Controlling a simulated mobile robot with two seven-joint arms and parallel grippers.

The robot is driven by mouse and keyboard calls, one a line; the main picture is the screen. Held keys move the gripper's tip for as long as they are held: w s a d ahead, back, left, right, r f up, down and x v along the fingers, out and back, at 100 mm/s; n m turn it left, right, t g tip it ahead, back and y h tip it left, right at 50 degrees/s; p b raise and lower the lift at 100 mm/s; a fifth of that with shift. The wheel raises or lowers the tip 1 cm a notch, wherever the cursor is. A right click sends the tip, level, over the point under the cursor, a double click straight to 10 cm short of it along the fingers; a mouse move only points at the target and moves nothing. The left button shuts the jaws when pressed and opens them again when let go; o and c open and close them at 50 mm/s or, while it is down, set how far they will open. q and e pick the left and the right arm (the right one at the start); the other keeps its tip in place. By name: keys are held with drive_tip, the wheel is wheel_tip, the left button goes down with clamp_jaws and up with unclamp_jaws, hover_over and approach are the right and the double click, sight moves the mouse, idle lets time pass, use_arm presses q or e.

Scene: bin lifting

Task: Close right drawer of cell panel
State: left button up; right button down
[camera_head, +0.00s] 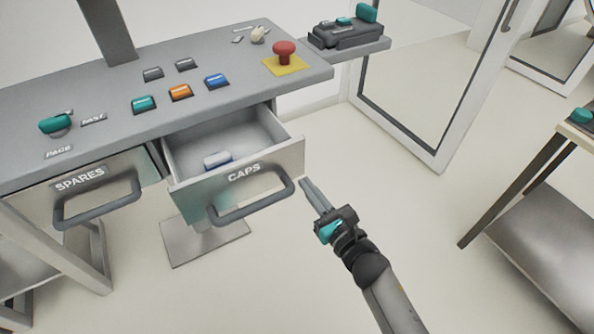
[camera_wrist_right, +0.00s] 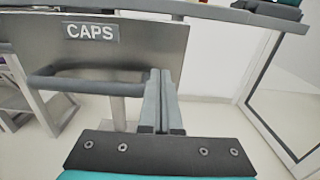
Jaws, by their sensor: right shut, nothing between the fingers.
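The cell panel (camera_head: 110,88) is a grey console. Its right drawer, labelled CAPS (camera_head: 235,178), stands pulled out, with a small white and blue piece (camera_head: 217,160) inside. The drawer has a grey bar handle (camera_head: 252,204). In the right wrist view the CAPS front (camera_wrist_right: 120,50) and its handle (camera_wrist_right: 85,80) fill the left and middle. My right gripper (camera_head: 306,184) is shut and empty, close to the right end of the drawer front and handle. In the wrist view its fingertips (camera_wrist_right: 160,75) overlap the handle's right end; I cannot tell whether they touch. My left gripper is not in view.
The SPARES drawer (camera_head: 85,188) on the left looks shut. The panel top carries several coloured buttons and a red emergency stop (camera_head: 284,52). A side shelf (camera_head: 365,48) holds a dark device. A glass door (camera_head: 425,85) and a table (camera_head: 555,215) stand at right. Floor between is clear.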

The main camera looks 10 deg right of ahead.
sight(290, 163)
drive_tip(key=shift+x, duration=2.6)
